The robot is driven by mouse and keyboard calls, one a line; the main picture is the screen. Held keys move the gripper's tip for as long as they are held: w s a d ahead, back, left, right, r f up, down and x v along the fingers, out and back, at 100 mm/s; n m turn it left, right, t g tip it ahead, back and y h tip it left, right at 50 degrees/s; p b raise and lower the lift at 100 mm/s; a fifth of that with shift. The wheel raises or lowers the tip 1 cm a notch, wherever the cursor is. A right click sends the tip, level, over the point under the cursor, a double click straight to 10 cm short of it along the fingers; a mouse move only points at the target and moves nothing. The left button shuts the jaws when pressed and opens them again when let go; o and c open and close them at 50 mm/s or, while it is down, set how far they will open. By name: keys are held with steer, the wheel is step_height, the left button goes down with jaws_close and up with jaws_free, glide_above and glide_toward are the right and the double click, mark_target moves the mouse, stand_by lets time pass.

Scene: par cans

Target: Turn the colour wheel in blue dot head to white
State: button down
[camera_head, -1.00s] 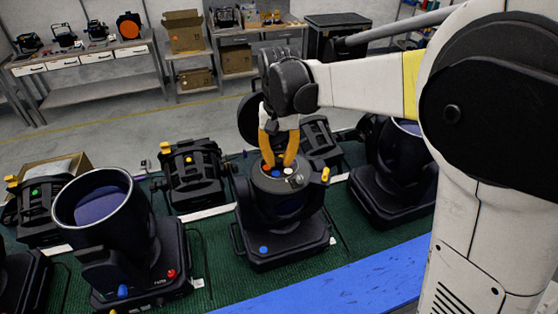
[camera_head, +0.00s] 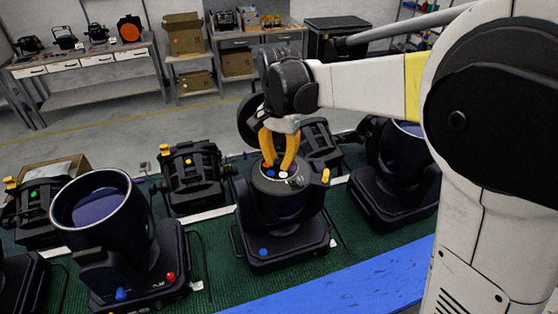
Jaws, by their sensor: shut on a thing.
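The blue dot head (camera_head: 284,240) is a black moving-head lamp in the middle of the green mat, with a blue dot (camera_head: 263,252) on the front of its base. Its colour wheel (camera_head: 262,184) lies on top as a dark disc with small coloured dots. A white dot (camera_head: 283,175) and a blue dot show near its middle; a red one is partly covered. My gripper (camera_head: 278,167) points down over the wheel, its two yellow-orange fingers shut on the wheel's middle. The exact grip is hidden by the fingers.
A yellow knob (camera_head: 326,176) stands at the head's right edge. A wide-mouthed head with a red dot (camera_head: 171,276) is on the left, another black head (camera_head: 398,180) on the right. Smaller lamps stand behind. A blue strip (camera_head: 345,286) runs along the front.

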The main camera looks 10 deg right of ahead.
mark_target(279, 161)
steer(key=c, duration=1.3)
jaws_free()
steer(key=shift+o, duration=0.2)
step_height(279, 161, up, 12)
steer(key=s+d+f+n+t, duration=0.35)
steer(key=s+d, duration=0.25)
steer(key=s, duration=0.4)
steer(key=s+d+f+n+t, duration=0.3)
steer(key=s+d+f, duration=0.2)
steer(key=s, duration=0.5)
step_height(279, 161, down, 22)
steer(key=b, duration=2.1)
steer(key=shift+d+t, duration=0.15)
steer(key=shift+t, duration=0.2)
